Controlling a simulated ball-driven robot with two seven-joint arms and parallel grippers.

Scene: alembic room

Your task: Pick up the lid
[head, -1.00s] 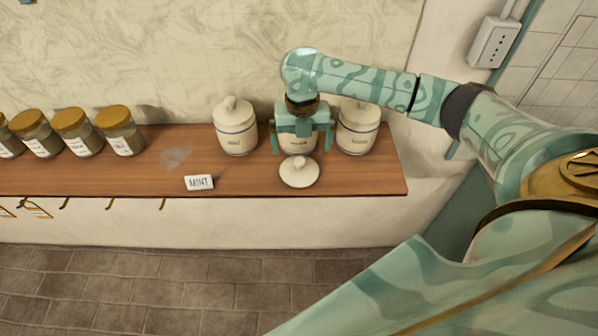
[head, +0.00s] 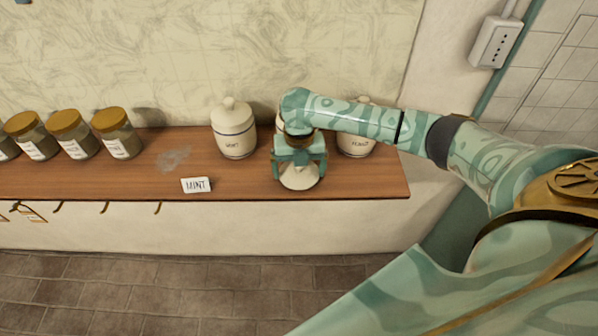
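The cream lid (head: 299,178) lies on the wooden shelf near its front edge, in front of the middle jar. My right gripper (head: 298,176) is over the lid, pointing down, with one finger on each side of it. The fingers are apart. Whether they touch the lid I cannot tell, and the lid's knob is hidden under the gripper. The middle jar (head: 281,121) is mostly hidden behind my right gripper and wrist. My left gripper is not in view.
A lidded cream jar (head: 234,132) stands left of the gripper, and another jar (head: 355,142) stands right, partly behind my arm. A MINT card (head: 196,185) and several brown-lidded jars (head: 118,135) are further left on the wooden shelf (head: 240,183).

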